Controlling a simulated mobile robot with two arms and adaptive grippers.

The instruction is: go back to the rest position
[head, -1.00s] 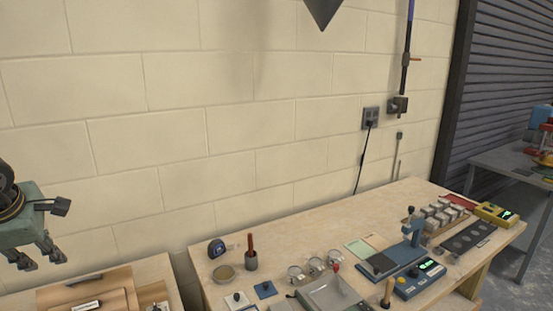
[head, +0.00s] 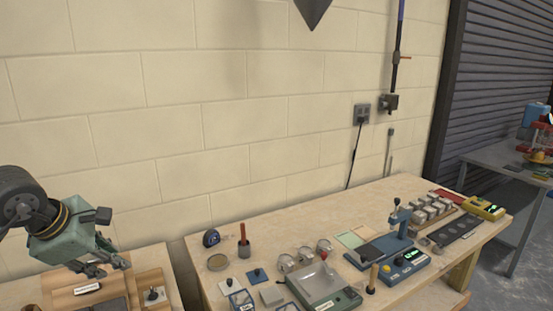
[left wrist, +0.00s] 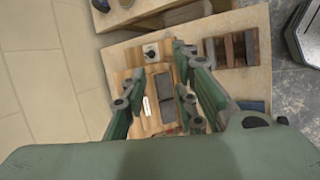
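My left gripper (head: 103,266) is at the left of the head view, above a wooden box (head: 62,298) on the left table. My right gripper is in neither view.
The long workbench (head: 300,227) holds a tape measure (head: 211,238), a grey tray scale (head: 322,285), a blue device (head: 388,260) and a yellow device (head: 484,207). A gap separates it from the left table. The block wall (head: 210,130) stands behind.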

